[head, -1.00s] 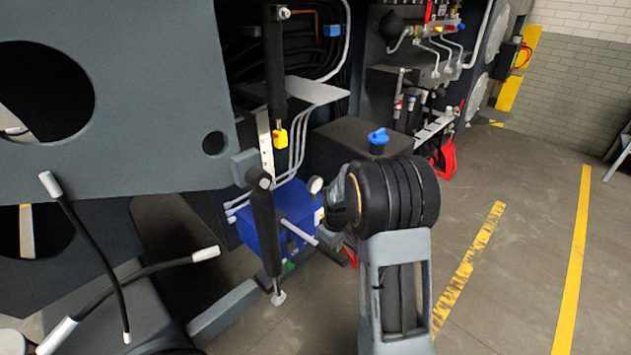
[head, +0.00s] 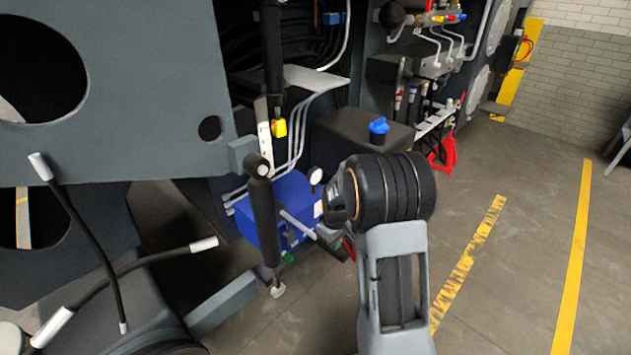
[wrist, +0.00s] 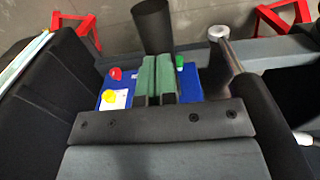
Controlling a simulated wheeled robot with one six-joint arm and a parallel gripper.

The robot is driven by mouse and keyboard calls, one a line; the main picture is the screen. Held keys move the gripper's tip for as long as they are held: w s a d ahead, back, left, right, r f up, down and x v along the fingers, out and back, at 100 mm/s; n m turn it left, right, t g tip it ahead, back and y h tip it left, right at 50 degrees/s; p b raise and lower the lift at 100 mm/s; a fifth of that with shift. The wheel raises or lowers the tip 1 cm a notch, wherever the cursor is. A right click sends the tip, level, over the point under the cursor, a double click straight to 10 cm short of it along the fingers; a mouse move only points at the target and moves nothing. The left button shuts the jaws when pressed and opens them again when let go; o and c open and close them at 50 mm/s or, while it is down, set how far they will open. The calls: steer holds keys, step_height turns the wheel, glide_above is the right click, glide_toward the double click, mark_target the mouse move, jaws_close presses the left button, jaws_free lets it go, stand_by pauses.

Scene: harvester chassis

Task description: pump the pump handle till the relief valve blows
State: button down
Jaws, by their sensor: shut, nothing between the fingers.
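The blue pump unit (head: 262,232) sits low beside the chassis, with a small round gauge (head: 315,176) on top. Its needle is too small to read. The pump handle (head: 297,224) is a pale rod sloping down to the right from the unit, with a dark end. In the wrist view, my gripper (wrist: 156,75) is shut, its green fingers together over the blue unit. A black cylinder (wrist: 153,25), apparently the handle grip, shows just beyond the fingertips; I cannot tell whether they touch. I cannot identify the relief valve.
A black hydraulic cylinder (head: 265,215) stands left of the handle; its rod end shows close right of the fingers in the wrist view (wrist: 222,45). A dark tank with a blue cap (head: 378,126) stands behind my arm.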

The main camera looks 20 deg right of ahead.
mark_target(331, 253)
steer(key=shift+f+b, duration=3.1)
steer(key=shift+f, duration=1.6)
step_height(331, 253, up, 13)
steer(key=p, duration=1)
steer(key=shift+s+f, duration=0.1)
steer(key=shift+f, duration=0.1)
steer(key=shift+w+a+f+b, duration=0.1)
steer(key=shift+w+f+b, duration=0.05)
steer(key=shift+f+b, duration=1.85)
steer(key=shift+w+a+f+b, duration=0.15)
steer(key=shift+f+b, duration=1.25)
steer(key=shift+f, duration=1.15)
step_height(331, 253, up, 12)
steer(key=p, duration=0.9)
steer(key=shift+d+f, duration=0.15)
steer(key=shift+f, duration=0.1)
